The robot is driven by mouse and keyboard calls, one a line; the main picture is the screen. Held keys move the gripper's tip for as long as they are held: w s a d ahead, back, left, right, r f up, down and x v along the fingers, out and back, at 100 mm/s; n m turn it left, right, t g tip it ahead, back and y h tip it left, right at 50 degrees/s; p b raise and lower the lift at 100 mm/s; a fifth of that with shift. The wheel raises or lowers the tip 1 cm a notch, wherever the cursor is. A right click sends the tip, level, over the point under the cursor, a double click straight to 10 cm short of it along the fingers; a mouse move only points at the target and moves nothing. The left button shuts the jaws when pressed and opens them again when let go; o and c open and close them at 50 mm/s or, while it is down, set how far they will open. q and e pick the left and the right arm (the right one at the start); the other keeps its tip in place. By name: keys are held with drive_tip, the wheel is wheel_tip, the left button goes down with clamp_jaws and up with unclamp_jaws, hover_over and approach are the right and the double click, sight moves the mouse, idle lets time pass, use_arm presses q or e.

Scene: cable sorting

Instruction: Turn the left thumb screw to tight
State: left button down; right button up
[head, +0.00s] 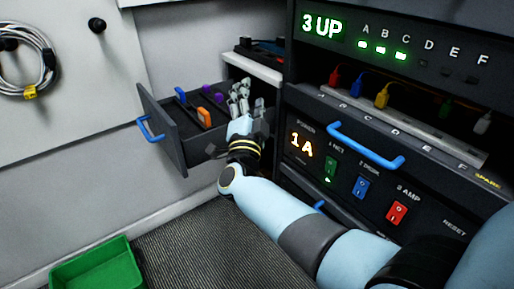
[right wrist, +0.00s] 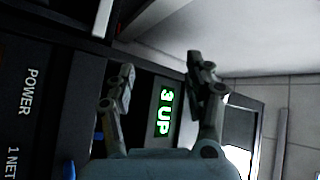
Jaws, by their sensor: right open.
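I cannot make out the left thumb screw in either view. The dark rack (head: 310,165) stands at right in the head view, with a green "3 UP" display (head: 322,26) and an orange "1A" display (head: 301,146). My right gripper (head: 244,92) is open at the rack's left side, over the right part of the open drawer in the picture. In the right wrist view its two fingers (right wrist: 160,68) are spread and nothing shows between them except the rack front and the "3 UP" display (right wrist: 164,107) behind. My left gripper is not in view.
A grey drawer (head: 163,130) with a blue handle (head: 149,130) stands open, holding orange, blue and purple items. Several coloured plugs sit in the rack's slot. A blue bar handle (head: 365,146) juts from the rack. A green bin (head: 92,268) stands lower left; a coiled cable (head: 28,75) hangs above.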

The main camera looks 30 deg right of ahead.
drive_tip(key=s+a+f+n+y+p, duration=0.1)
drive_tip(key=s+f+n+y, duration=0.2)
drive_tip(key=f, duration=0.3)
drive_tip(key=s+a+f+n+y+p, duration=0.1)
drive_tip(key=s+f+n+y, duration=0.2)
drive_tip(key=f, duration=0.3)
drive_tip(key=shift+f+n+y+p, duration=0.15)
drive_tip(key=shift+n+y+p, duration=0.25)
drive_tip(key=shift+n, duration=0.4)
drive_tip(key=shift+a, duration=0.1)
